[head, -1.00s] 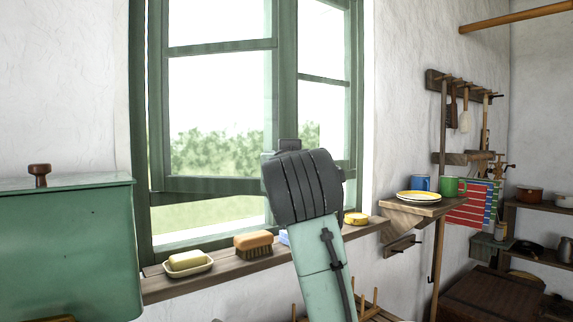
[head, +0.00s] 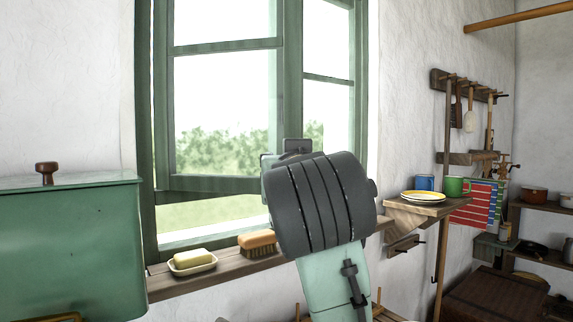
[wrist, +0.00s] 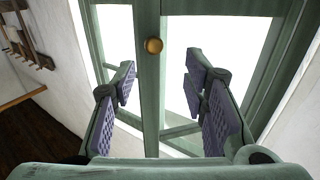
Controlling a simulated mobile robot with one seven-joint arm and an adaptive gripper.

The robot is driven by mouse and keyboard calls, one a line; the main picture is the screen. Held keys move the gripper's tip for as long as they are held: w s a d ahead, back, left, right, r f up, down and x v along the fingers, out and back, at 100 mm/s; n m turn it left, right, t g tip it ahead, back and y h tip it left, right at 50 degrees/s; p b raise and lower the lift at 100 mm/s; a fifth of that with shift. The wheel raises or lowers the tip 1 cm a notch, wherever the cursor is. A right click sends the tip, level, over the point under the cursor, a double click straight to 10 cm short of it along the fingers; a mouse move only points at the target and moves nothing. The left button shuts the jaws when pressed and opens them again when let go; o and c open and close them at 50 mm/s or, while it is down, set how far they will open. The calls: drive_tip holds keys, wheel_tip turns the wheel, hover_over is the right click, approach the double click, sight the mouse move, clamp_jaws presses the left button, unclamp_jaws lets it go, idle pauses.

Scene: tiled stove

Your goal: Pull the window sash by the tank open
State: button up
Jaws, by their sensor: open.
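The window sash by the tank (head: 215,184) is a green wooden frame with glass. It stands at the left half of the window, just right of the green tank (head: 70,245). I cannot tell whether it sits flush in its frame. In the wrist view a round brass knob (wrist: 153,45) sits on the green upright at the middle of the window. My gripper (wrist: 160,68) is open, its two purple-padded fingers on either side of the knob's line, with nothing between the pads. The knob shows beyond the fingertips. In the head view my wrist hides the knob and most of the gripper.
A wooden sill (head: 215,275) below the window bears a soap dish (head: 192,264) and a brush (head: 257,243). A small shelf (head: 425,207) at the right holds plates and mugs. The tank's lid has a brown knob (head: 46,172).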

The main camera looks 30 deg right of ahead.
drive_tip(key=shift+v, duration=2.15)
